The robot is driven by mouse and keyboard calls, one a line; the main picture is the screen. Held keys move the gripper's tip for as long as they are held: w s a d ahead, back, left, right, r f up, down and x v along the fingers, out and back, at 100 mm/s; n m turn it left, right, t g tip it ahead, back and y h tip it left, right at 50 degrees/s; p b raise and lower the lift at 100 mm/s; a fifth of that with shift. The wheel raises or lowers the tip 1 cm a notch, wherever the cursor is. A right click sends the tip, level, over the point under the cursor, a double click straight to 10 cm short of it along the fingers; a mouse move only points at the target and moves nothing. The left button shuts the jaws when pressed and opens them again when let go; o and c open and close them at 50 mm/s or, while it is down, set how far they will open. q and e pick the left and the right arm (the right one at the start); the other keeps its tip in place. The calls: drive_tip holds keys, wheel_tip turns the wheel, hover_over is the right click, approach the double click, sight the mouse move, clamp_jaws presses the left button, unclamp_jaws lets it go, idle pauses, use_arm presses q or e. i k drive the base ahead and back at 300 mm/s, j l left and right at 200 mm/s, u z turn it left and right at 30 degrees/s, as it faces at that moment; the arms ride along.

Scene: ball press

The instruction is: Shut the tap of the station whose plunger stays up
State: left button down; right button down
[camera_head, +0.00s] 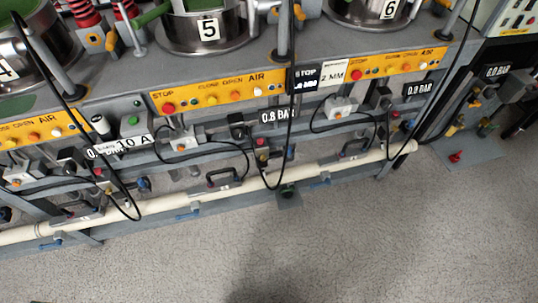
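Three stations show along the bench: the metal pot of station 4 (45,60) at the left, the pot of station 5 (178,33) at upper centre, and the pot of station 6 (350,12) at upper right. Their tops are cut off, so I cannot tell which plunger is up. Small blue handles, possibly taps, sit low by the white pipe: one at the left (48,246), one below station 5 (188,215) and one below station 6 (318,184). I cannot tell whether they are open or shut. Neither of my grippers is in view.
Yellow panels (222,92) with buttons run along the bench front. Black hoses (291,130) hang before it. A white pipe (245,186) runs low along the front. A separate unit (465,150) stands at the right. The grey floor (370,235) in front is clear.

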sight(59, 241)
drive_tip(key=u, duration=1.05)
drive_tip(key=z, duration=1.6)
drive_tip(key=j+u, duration=0.1)
drive_tip(key=u, duration=1.65)
drive_tip(key=i+j, duration=0.1)
drive_tip(key=j, duration=0.25)
drive_tip(key=i+j+u, duration=0.1)
drive_tip(key=j, duration=0.25)
drive_tip(key=i+j+u, duration=0.1)
drive_tip(key=j, duration=0.25)
drive_tip(key=i+j, duration=0.15)
drive_tip(key=j, duration=0.2)
drive_tip(key=i+j+u, duration=0.1)
drive_tip(key=j, duration=0.25)
